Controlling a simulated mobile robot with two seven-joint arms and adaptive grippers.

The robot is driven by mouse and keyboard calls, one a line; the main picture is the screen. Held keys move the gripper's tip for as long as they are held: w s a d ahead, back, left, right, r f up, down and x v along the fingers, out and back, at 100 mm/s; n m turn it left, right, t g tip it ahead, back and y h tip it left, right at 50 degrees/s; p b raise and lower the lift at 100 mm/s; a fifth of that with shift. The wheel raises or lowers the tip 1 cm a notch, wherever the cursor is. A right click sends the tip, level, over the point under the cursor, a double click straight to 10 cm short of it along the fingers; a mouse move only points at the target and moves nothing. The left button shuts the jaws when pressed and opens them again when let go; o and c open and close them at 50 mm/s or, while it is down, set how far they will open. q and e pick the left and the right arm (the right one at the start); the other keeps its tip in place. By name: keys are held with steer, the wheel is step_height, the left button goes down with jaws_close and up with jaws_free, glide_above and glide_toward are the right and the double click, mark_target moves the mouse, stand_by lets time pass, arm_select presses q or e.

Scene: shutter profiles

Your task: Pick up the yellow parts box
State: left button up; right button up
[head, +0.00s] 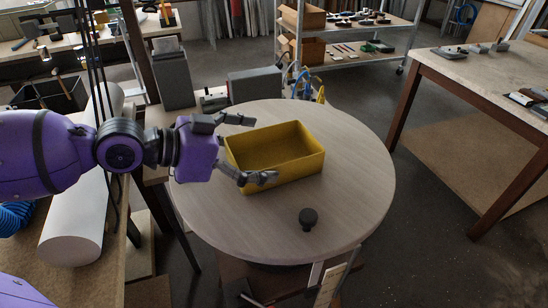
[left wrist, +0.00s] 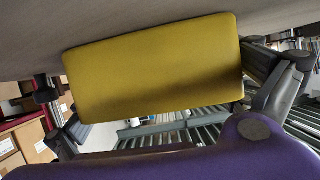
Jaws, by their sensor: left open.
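The yellow parts box (head: 290,163) is an open, empty-looking rectangular tray on the round wooden table. My left gripper (head: 248,149) is open at the box's left end. One finger is beyond the far-left corner and the other is by the near-left corner, partly covering it. In the left wrist view the yellow box (left wrist: 155,72) fills the space between the spread fingers of my left gripper (left wrist: 170,85). I cannot tell whether either finger touches the box. My right gripper is not in view.
The round table (head: 360,190) is clear to the right of the box. A small black knob-like object (head: 308,218) stands near its front edge. A white roll (head: 75,225) lies on the bench at left. A shelf rack (head: 350,35) stands behind, and another table (head: 490,75) is at right.

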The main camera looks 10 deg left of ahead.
arm_select(q)
steer(key=c, duration=0.9)
steer(key=shift+r, duration=0.1)
